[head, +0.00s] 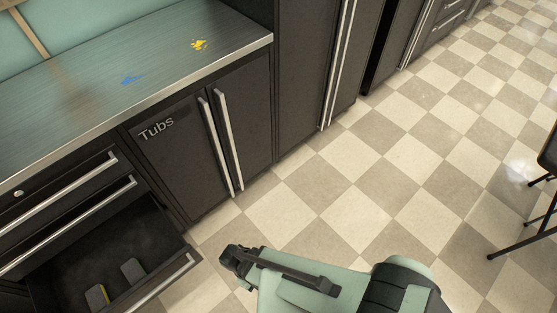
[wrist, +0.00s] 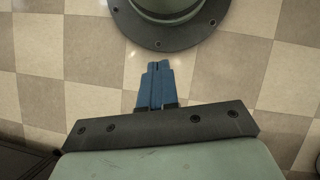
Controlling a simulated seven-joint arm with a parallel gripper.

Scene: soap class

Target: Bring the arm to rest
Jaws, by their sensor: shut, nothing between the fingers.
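My gripper (wrist: 155,88) shows in the wrist view with its two blue fingers closed together and nothing between them. Below the fingers is bare checkered floor, with my own round base at the top of that view. In the head view my arm reaches in from the bottom, and its dark end (head: 236,260) is above the floor just right of the open drawer (head: 150,290). The fingers themselves cannot be made out in the head view.
The open bottom drawer holds two dark blocks (head: 133,270). A counter (head: 90,95) with a yellow mark and a blue mark runs above a closed cabinet labelled Tubs (head: 165,160). A dark chair (head: 548,155) stands at the right edge. The floor (head: 400,170) between is clear.

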